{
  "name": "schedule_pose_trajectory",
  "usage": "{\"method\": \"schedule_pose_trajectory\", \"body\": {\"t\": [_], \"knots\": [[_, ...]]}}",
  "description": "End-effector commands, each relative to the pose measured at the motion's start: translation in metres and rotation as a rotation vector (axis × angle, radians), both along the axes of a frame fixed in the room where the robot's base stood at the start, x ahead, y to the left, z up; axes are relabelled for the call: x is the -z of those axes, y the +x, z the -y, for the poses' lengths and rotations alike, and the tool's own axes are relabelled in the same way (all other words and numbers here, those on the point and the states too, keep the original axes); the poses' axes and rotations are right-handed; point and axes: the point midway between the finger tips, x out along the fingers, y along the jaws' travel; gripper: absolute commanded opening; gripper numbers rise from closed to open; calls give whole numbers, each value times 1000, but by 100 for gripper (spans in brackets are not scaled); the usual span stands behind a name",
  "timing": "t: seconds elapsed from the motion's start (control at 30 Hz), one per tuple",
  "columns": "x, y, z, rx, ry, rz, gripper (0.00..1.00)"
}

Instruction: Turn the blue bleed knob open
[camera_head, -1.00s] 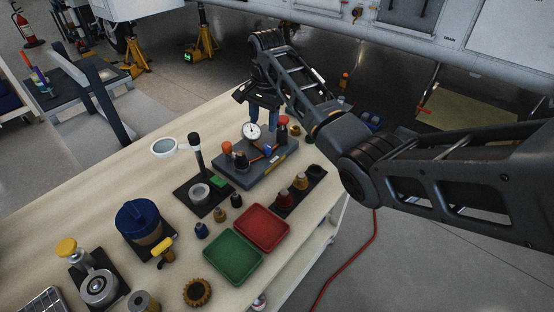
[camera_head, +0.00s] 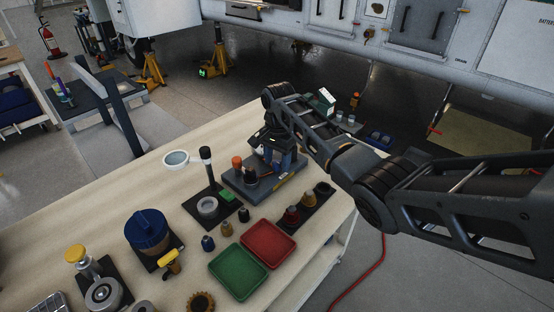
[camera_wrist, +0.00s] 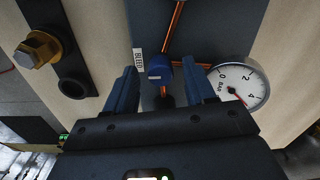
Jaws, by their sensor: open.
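The blue bleed knob (camera_wrist: 159,74) shows in the wrist view beside a white label reading BLEED (camera_wrist: 139,60). It sits on a grey rig with copper pipes. My gripper (camera_wrist: 161,72) is open, with one blue finger on each side of the knob and visible gaps to both. I cannot tell whether the fingertips reach down to the knob's depth. In the head view my gripper (camera_head: 280,158) is low over the grey rig base (camera_head: 240,187), and the arm hides the knob there.
A dial gauge (camera_wrist: 240,84) in bar stands close to the right finger. A black-and-orange part (camera_head: 238,165) stands on the rig.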

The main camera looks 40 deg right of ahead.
Motion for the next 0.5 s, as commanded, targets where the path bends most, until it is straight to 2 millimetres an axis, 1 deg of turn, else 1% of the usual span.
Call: {"method": "schedule_pose_trajectory", "body": {"t": [0.07, 0.5], "knots": [[0, 0, 0, 0, 0, 0, 55], [0, 0, 0, 0, 0, 1, 12]]}}
